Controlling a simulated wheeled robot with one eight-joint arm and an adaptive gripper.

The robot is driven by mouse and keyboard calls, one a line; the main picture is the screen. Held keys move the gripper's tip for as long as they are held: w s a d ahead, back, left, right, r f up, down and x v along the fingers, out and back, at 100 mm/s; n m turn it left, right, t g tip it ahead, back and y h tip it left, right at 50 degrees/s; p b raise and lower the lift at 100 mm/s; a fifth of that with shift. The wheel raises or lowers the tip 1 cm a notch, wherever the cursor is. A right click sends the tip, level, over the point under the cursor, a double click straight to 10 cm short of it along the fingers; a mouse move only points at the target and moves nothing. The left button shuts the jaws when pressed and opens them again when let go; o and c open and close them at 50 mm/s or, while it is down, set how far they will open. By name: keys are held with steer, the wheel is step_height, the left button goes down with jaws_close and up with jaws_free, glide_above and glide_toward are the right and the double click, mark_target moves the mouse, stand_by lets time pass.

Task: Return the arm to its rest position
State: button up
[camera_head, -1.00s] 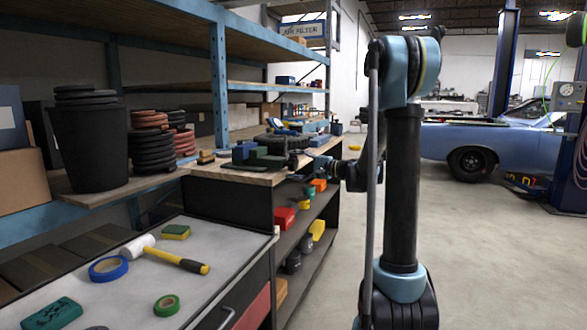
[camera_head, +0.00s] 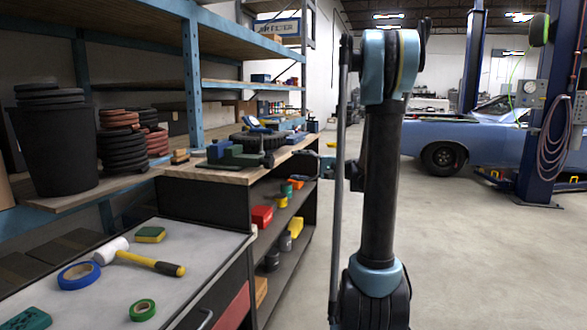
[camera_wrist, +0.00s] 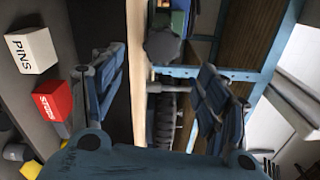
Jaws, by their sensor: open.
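My arm (camera_head: 380,180) stands upright in the middle of the head view, its upper link vertical between blue joints. My gripper (camera_head: 325,166) shows small to the left of the arm, beside the end of the wooden workbench; part of the wrist is hidden behind the arm. In the wrist view my gripper (camera_wrist: 163,92) has its two blue-grey fingers spread wide, with nothing held between them. The workbench edge (camera_wrist: 139,60) runs between the fingers in that view.
The workbench (camera_head: 225,172) carries a green vise-like tool (camera_head: 240,155) and a tire. Shelves below hold red (camera_head: 262,216) and yellow boxes; the wrist view shows a white PINS box (camera_wrist: 31,50) and a red box (camera_wrist: 52,101). Open floor (camera_head: 480,260) lies right, before a blue car (camera_head: 470,147).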

steer(key=s+f+n+g+h, duration=0.2)
steer(key=s+f+h, duration=0.25)
steer(key=s, duration=0.55)
steer(key=s+f+n+g+h, duration=0.1)
steer(key=s+f+h, duration=0.4)
steer(key=s, duration=0.5)
steer(key=s+d+f+n+h, duration=0.1)
steer(key=s+d+f+h, duration=0.2)
steer(key=s+d+f, duration=0.3)
steer(key=s+d+f+n+g+h, duration=0.1)
steer(key=s+d+f+h, duration=0.3)
steer(key=s, duration=0.6)
step_height(320, 180, down, 2)
steer(key=d+n, duration=0.1)
steer(key=d, duration=0.1)
steer(key=shift+s+d+f, duration=0.15)
steer(key=shift+s+d, duration=0.2)
steer(key=shift+h, duration=0.25)
steer(key=shift+w+f, duration=0.2)
steer(key=shift+w, duration=0.25)
